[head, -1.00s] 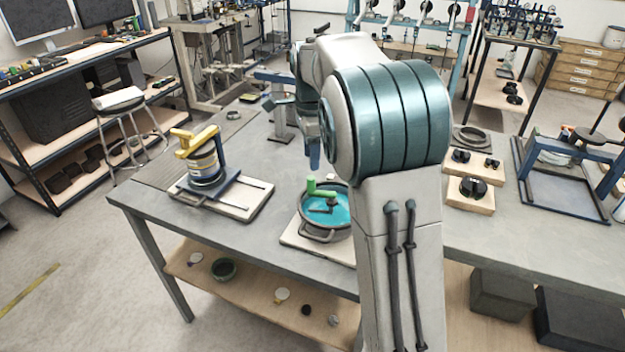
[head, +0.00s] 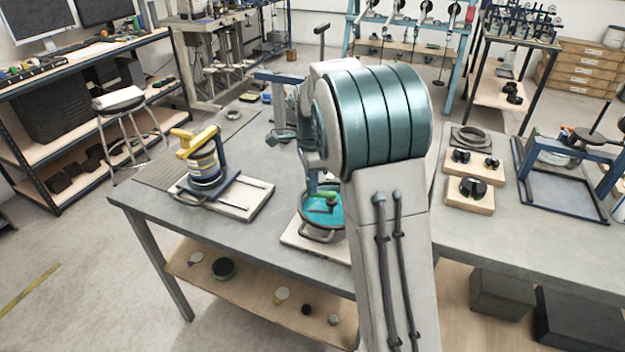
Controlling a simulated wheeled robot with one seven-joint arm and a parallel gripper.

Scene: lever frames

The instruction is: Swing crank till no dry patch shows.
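A round grey pan (head: 318,234) with handles stands on a pale board (head: 292,237) on the bench. Teal liquid (head: 334,216) fills the part of it that I can see. A crank with a green grip (head: 327,194) and a dark arm (head: 318,206) sits in the pan. My arm covers the pan's right side, so I cannot tell if a dry patch lies there. My gripper (head: 314,184) is low over the pan's back edge, close to the green grip. Its fingers are small and partly hidden; I cannot see whether they touch the grip.
Black knobs on wooden blocks (head: 470,193) and a blue frame (head: 563,185) stand on the right. The bench's front left (head: 225,232) is clear. A lower shelf (head: 255,292) holds small parts.

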